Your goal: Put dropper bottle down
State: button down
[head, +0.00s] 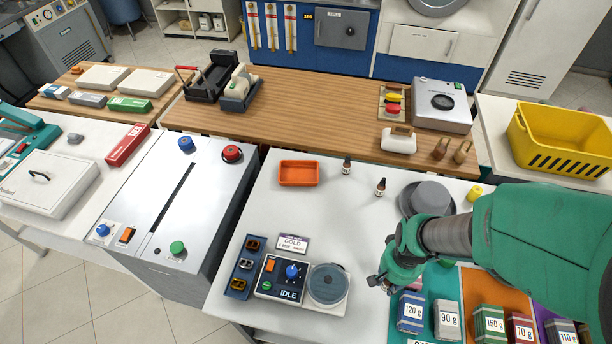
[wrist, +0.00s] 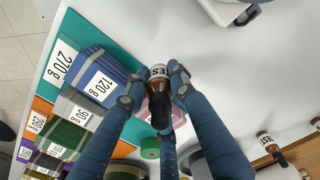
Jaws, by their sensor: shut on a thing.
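My gripper (head: 384,284) is low over the front right of the white table, between the round-plate device and the weighted packets. In the wrist view its blue fingers (wrist: 152,84) are shut on a brown dropper bottle (wrist: 158,89) with a white label and black dropper top. The fingers hide part of the bottle, and I cannot tell whether its base touches the table. In the head view the held bottle is not clearly visible. Two other dropper bottles stand farther back, one by the orange tray (head: 347,166) and one nearer the grey pan (head: 381,187).
The device with the round plate (head: 328,283) is left of my gripper. A teal mat (head: 402,332) with a blue packet (head: 411,311) and other packets lies at the right. An orange tray (head: 299,173) and grey pan (head: 427,198) are farther back. The table's middle is clear.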

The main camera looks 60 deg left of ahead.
jog(key=s+a+r+n+p, duration=0.1)
jog(key=a+p, duration=0.5)
jog(key=a, duration=1.1)
jog(key=s+a+r+n+p, duration=0.2)
jog(key=a+p, duration=0.4)
jog(key=a, duration=1.1)
jog(key=shift+s+r, duration=0.5)
jog(key=shift+s, duration=0.05)
jog(key=shift+a, duration=0.1)
jog(key=w+a, duration=0.3)
jog(key=a, duration=0.4)
jog(key=w+a+f+p, duration=0.1)
jog(key=w+a, duration=0.2)
jog(key=a, duration=0.4)
jog(key=shift+w+a+f, duration=0.2)
jog(key=shift+a+f, duration=0.05)
jog(key=shift+f, duration=1.75)
